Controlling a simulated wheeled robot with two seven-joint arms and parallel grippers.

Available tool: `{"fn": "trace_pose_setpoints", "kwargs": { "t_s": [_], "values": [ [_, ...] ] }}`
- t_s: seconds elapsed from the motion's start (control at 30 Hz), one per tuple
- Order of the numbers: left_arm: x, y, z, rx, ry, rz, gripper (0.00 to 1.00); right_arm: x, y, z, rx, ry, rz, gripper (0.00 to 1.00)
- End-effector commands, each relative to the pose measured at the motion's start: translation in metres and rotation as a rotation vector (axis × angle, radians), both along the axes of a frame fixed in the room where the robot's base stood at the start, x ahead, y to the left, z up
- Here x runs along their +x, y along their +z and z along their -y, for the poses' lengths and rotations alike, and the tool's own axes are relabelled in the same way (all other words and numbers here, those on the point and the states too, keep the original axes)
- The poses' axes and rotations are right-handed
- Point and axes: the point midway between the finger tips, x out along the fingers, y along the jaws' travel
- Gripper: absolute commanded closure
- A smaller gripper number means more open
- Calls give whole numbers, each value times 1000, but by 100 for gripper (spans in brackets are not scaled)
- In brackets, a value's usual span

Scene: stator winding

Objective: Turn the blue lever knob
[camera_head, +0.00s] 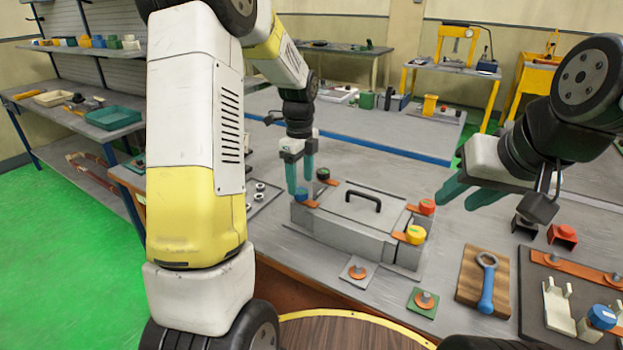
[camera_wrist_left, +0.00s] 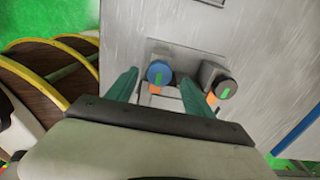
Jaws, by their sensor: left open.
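The blue lever knob (camera_head: 301,195) sits on an orange lever at the left front corner of a grey lidded box (camera_head: 345,228). My left gripper (camera_head: 300,184) points down over this knob with its teal fingers apart. In the left wrist view the blue knob (camera_wrist_left: 159,73), with a green mark on top, lies between the two open fingers (camera_wrist_left: 160,78). I cannot tell whether they touch it. A black knob (camera_wrist_left: 225,88) with a green mark stands just outside the right finger. My right gripper (camera_head: 462,190) is open and empty, to the right of the box.
The box has a dark lid handle (camera_head: 363,197), and red (camera_head: 427,206) and yellow (camera_head: 415,234) knobs on its right side. A wooden block with a blue wrench (camera_head: 487,284) lies right of it. Small plates with bolts (camera_head: 358,271) lie in front.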

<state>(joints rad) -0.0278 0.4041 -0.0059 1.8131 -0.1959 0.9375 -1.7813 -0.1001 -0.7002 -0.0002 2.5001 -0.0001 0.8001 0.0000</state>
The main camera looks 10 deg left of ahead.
Motion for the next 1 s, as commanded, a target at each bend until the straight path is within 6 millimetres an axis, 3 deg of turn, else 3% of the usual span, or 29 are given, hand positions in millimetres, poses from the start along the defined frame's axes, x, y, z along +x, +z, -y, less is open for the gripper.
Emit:
{"fn": "trace_pose_setpoints", "kwargs": {
  "t_s": [0.2,0.53,0.83,1.0],
  "values": [
    [0,-25,0,0,1,-1,39,0,0,0,0,0,0,64],
    [0,-29,0,0,1,0,39,0,0,0,0,0,0,64],
    [0,-28,0,0,2,0,98,0,0,0,0,0,0,64],
    [0,-28,0,0,8,1,100,0,0,0,0,0,0,64]
  ]
}}
